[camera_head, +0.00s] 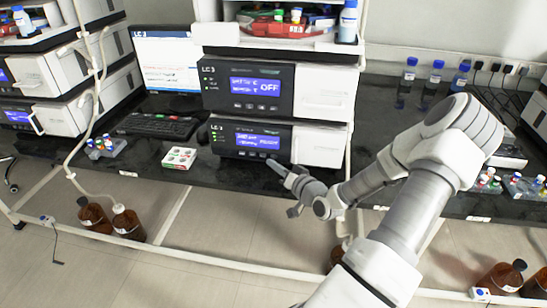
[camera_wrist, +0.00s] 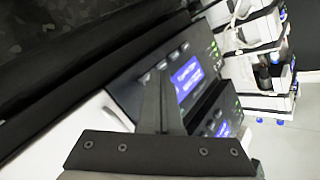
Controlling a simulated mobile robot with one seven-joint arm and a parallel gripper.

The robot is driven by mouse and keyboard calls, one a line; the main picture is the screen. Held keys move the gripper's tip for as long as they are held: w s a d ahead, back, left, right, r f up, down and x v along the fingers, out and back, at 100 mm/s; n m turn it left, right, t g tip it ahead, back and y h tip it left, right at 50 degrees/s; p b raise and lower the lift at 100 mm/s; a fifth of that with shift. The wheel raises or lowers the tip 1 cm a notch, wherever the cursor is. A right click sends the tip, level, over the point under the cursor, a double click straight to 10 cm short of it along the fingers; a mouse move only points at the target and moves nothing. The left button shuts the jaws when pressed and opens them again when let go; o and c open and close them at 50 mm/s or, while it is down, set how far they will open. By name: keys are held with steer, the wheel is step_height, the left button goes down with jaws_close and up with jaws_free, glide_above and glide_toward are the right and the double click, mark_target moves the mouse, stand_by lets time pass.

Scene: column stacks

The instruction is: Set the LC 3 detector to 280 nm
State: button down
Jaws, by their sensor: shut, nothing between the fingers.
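The LC 3 stack has two black-fronted modules with blue displays. The upper module (camera_head: 221,103) shows a line of small text and "OFF"; the lower module (camera_head: 222,150) shows text too small to read. I cannot tell for sure which one is the detector. My gripper (camera_head: 272,164) is shut and empty, with its tips at the lower module's front, near the button row below its display. In the wrist view my fingers (camera_wrist: 158,84) point at the front panel beside a lit display (camera_wrist: 187,77) and partly cover the buttons. I cannot tell whether they touch.
Blue-capped bottles (camera_head: 431,84) stand to the right. A white tube runs down the stack's right side.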

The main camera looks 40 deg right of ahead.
steer(key=s+a, duration=0.3)
steer(key=shift+s+a, duration=0.15)
steer(key=shift+a, duration=0.25)
stand_by(0.8)
